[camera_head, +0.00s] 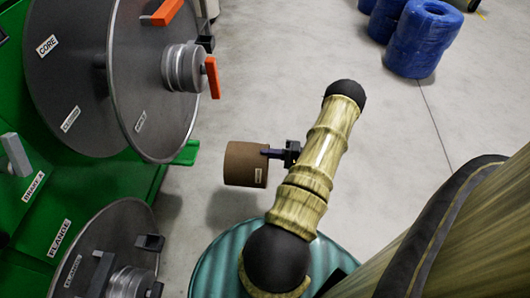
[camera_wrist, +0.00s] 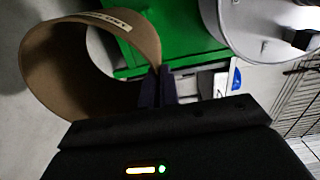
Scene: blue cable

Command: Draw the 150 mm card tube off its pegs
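The brown card tube (camera_head: 240,167) is in mid-air in the head view, to the right of the green machine and apart from it. It carries a small pale label. My gripper (camera_head: 271,153) reaches it from the right. In the wrist view the tube (camera_wrist: 42,62) shows its open end at upper left. My gripper's dark fingers (camera_wrist: 158,86) are closed on the tube's wall at its right side, one finger seemingly inside. No pegs can be made out clearly.
The green machine (camera_head: 100,184) fills the left, with grey flange discs (camera_head: 152,115) and an orange lever (camera_head: 212,78) on a hub. A green bracket (camera_head: 187,153) juts out near the tube. Blue coils (camera_head: 424,42) stand at upper right. Grey floor (camera_head: 290,60) between is clear.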

